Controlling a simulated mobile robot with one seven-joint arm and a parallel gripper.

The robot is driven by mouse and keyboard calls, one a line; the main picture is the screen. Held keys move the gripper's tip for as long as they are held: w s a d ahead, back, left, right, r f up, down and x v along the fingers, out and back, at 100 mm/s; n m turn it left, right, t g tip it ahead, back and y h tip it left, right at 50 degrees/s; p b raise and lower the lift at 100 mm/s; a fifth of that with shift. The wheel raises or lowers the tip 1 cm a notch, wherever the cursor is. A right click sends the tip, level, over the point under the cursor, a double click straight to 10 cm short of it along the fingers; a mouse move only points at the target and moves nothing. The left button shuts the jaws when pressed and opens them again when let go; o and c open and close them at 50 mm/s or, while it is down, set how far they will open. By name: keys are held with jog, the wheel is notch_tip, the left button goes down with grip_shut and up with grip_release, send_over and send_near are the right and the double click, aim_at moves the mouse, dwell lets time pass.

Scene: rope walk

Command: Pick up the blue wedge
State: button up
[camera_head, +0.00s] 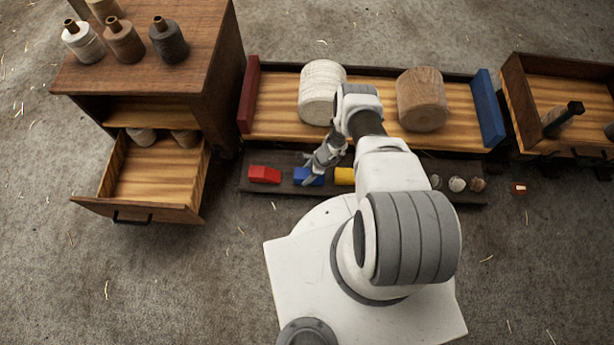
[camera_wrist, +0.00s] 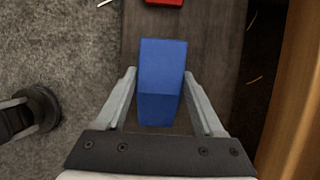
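The blue wedge (camera_head: 309,176) lies on the dark low shelf (camera_head: 390,190), between a red wedge (camera_head: 264,174) and a yellow block (camera_head: 344,176) in the head view. In the wrist view the blue wedge (camera_wrist: 160,85) lies lengthwise between the two fingers of my gripper (camera_wrist: 164,95). The fingers stand apart on both sides of it. A gap shows between each finger and the wedge. My gripper (camera_head: 313,178) covers part of the wedge in the head view.
The red wedge (camera_wrist: 164,2) shows at the top edge in the wrist view. Behind the shelf is a wooden tray (camera_head: 270,108) with two large spools, a white one (camera_head: 320,92) and a brown one (camera_head: 422,98). An open drawer (camera_head: 150,175) juts out at the left.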

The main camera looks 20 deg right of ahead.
grip_shut()
jog(key=shift+r, duration=0.1)
